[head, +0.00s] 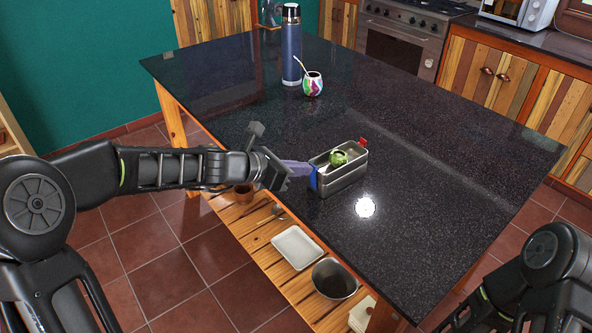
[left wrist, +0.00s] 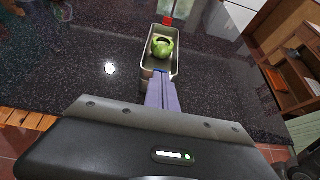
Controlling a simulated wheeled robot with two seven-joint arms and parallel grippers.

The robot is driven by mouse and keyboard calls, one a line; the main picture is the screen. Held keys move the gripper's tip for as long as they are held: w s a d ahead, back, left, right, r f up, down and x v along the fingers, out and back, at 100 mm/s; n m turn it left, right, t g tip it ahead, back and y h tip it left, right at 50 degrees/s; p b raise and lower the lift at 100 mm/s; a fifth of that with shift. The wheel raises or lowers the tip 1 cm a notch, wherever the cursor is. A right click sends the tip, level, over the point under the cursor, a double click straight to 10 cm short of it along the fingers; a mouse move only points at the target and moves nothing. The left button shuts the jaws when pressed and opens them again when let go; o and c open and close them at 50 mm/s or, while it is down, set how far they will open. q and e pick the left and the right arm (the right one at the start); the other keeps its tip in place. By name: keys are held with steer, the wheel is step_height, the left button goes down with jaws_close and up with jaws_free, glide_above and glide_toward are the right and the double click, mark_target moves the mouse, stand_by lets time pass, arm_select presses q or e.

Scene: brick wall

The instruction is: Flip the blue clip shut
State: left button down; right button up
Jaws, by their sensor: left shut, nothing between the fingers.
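A small open metal box (head: 344,180) stands on the dark counter with a green round object (head: 338,158) inside. The blue clip (head: 313,181) is at its near left end. It shows as a narrow blue strip, mostly hidden behind my fingers in the left wrist view. A red clip (head: 362,142) sticks up at the far end, also seen in the left wrist view (left wrist: 168,21). My left gripper (head: 307,170) is shut and empty, its fingertips right at the blue clip; I cannot tell whether they touch. My right gripper is out of view.
A blue flask (head: 291,45) and a colourful mate cup (head: 312,84) stand farther back on the counter (head: 430,150). The counter right of the box is clear. A slatted shelf below holds a white tray (head: 297,247) and a metal bowl (head: 335,279).

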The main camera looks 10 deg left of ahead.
arm_select(q)
steer(key=shift+r+p, duration=0.75)
steer(key=shift+r, duration=0.05)
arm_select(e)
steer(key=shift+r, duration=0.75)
arm_select(q)
steer(key=shift+a, duration=0.1)
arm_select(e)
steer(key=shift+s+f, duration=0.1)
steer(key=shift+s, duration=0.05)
